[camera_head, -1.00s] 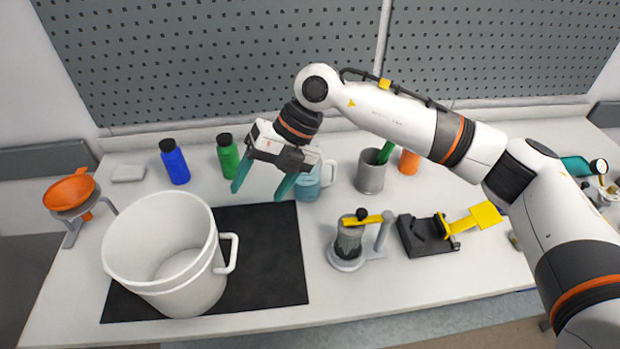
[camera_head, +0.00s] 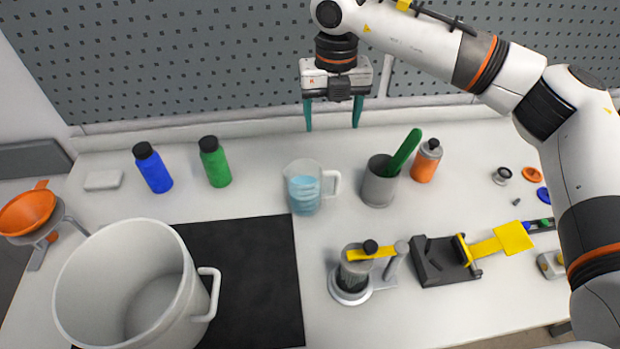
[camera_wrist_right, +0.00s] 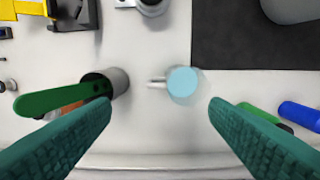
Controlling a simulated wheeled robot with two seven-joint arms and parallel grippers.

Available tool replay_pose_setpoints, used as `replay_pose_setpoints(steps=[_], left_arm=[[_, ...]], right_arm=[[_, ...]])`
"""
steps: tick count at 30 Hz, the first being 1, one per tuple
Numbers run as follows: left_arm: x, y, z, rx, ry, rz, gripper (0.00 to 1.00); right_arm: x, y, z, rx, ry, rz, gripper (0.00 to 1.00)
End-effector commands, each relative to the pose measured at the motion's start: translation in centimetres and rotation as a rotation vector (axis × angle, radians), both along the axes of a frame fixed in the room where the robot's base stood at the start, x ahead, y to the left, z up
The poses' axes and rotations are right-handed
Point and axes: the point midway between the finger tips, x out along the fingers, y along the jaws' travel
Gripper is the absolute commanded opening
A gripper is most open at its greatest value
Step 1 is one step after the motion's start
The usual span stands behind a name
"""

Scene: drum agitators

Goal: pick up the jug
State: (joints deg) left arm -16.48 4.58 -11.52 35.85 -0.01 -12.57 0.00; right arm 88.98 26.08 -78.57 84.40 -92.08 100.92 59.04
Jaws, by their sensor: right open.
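The jug (camera_head: 304,187) is a clear cup with light blue liquid, upright on the white table behind the black mat. Its handle points right in the head view. In the right wrist view the jug (camera_wrist_right: 183,84) is seen from above, with its handle to the left. My right gripper (camera_head: 334,118) is open and empty, raised behind and above the jug. In the wrist view its two teal fingers (camera_wrist_right: 160,125) are spread wide, with the jug farther off between their directions. My left gripper is in neither current view.
A grey cup (camera_head: 379,184) with a green tool stands right of the jug, and an orange bottle (camera_head: 426,163) beyond it. Green (camera_head: 215,164) and blue (camera_head: 153,170) bottles stand left. A white pot (camera_head: 128,285) is on the black mat (camera_head: 248,262). A yellow-handled device (camera_head: 352,275) stands in front.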

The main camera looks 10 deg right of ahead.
Motion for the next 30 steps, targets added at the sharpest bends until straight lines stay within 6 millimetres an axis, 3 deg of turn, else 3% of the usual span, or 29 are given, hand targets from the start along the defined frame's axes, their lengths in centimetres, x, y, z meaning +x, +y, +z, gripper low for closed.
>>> replay_pose_setpoints(steps=[3,11,16,20,30], left_arm=[[-0.3,0.0,-2.2,0.000,0.004,0.000,0.68],[-2.1,0.1,-5.5,0.003,0.031,0.000,0.68],[-2.2,0.1,-7.2,0.003,0.032,0.001,0.68],[-1.7,0.1,-7.1,0.003,0.026,0.001,0.68],[-1.0,0.0,-5.0,0.001,0.013,0.001,0.68]], right_arm=[[0.0,0.0,-2.2,0.001,0.000,0.001,0.70],[0.0,0.1,-5.4,0.002,0.000,0.001,0.70],[-0.1,0.1,-7.1,0.002,0.000,0.001,0.70],[-0.1,0.0,-7.9,0.002,0.002,0.001,0.70],[0.0,0.0,-13.1,0.001,0.003,0.000,0.70]])
